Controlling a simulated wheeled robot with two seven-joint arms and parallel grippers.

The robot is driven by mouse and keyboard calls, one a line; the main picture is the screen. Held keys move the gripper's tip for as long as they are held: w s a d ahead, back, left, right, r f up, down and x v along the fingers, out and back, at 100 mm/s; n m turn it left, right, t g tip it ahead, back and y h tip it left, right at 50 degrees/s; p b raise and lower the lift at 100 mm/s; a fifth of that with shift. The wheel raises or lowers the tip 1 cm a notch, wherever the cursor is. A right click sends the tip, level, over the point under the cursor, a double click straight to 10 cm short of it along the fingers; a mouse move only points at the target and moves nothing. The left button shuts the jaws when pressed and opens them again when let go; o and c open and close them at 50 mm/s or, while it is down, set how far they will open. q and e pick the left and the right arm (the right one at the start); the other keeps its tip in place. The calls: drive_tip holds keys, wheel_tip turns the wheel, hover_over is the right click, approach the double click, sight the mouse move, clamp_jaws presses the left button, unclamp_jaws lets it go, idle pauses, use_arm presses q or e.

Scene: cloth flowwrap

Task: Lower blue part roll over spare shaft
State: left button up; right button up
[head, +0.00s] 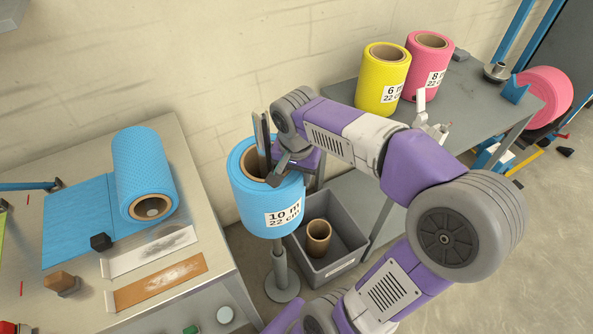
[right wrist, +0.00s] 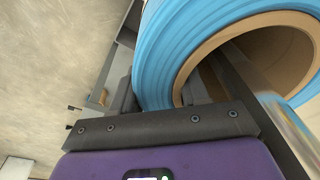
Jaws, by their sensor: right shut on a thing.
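The blue roll (head: 250,207), labelled "10 m 22 cm", hangs upright in my right gripper (head: 280,172). In the right wrist view, my gripper (right wrist: 178,88) is shut on the wall of the blue roll (right wrist: 165,50), with one finger inside the cardboard core and one outside. The spare shaft (head: 279,262) shows below the roll, rising from a round base. A metallic bar (head: 262,135) stands up out of the core, in line with the shaft, so the roll appears to be around it. The roll's underside is above the base. My left gripper is not in view.
A grey bin (head: 350,260) with an empty core (head: 318,238) stands right beside the shaft. The left table carries another blue roll (head: 142,165), partly unrolled. Yellow (head: 383,85) and pink (head: 425,55) rolls stand on the back table.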

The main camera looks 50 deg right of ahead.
drive_tip(key=shift+f, duration=0.3)
drive_tip(key=o, duration=1.3)
drive_tip(key=r+p, duration=0.1)
drive_tip(key=r, duration=0.1)
drive_tip(key=r+p, duration=0.1)
drive_tip(key=r, duration=0.2)
drive_tip(key=r+p, duration=0.1)
drive_tip(key=r, duration=0.1)
drive_tip(key=shift+s+a+r, duration=0.3)
drive_tip(key=shift+s+a, duration=0.05)
